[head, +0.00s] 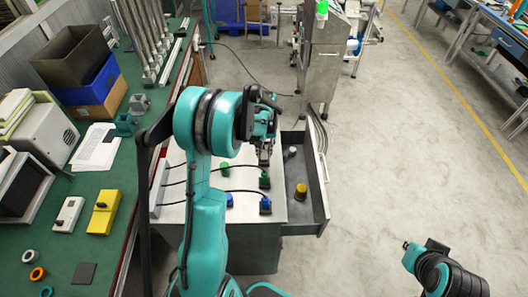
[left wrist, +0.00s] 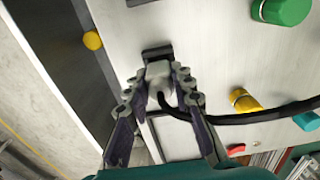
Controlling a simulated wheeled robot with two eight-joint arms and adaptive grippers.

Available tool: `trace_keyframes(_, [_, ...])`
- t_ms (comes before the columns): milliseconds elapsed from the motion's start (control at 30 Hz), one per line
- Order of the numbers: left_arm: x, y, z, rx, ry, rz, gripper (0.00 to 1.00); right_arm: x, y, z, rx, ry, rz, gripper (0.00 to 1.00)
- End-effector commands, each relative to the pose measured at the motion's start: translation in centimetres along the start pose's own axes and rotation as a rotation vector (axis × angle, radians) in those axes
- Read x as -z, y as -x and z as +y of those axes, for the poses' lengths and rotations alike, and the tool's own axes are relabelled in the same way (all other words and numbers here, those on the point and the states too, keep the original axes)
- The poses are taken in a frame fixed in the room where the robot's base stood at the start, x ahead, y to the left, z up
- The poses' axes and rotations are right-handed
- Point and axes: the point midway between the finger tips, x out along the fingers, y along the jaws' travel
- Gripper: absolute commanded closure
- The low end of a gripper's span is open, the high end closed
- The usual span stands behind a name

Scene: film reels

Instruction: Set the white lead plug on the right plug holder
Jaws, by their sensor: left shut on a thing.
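My left gripper (left wrist: 160,85) is shut on the white lead plug (left wrist: 158,76), seen in the left wrist view. A black lead runs from the plug to the right. A dark block (left wrist: 156,52), perhaps a plug holder, lies just beyond the plug's front end; I cannot tell whether they touch. In the head view my left gripper (head: 264,152) is over the far right part of the cabinet top (head: 245,181), and the plug is hidden or too small to tell. My right gripper (head: 410,247) is over the floor at the lower right, its fingers unclear.
A green plug (head: 264,179) and a blue plug (head: 265,206) with black leads lie on the cabinet top. The open drawer (head: 318,209) at right holds a yellow piece (head: 300,190) and a pale piece (head: 291,151). A green workbench (head: 105,168) stands left.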

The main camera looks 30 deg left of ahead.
Motion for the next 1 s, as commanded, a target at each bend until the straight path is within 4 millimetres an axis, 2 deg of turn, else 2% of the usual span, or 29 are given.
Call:
trace_keyframes(900, [0.0, -1.3, 0.0, 0.0, 0.0, 0.0, 1.0, -0.6, -0.9, 0.0, 0.0, 0.0, 0.0, 1.0])
trace_keyframes(933, [0.0, -1.2, 0.0, 0.0, 0.0, 0.0, 0.69, -0.6, -0.8, 0.0, 0.0, 0.0, 0.0, 1.0])
trace_keyframes(1000, [0.0, -1.2, 0.0, 0.0, 0.0, 0.0, 0.68, -0.6, -0.8, 0.0, 0.0, 0.0, 0.0, 1.0])
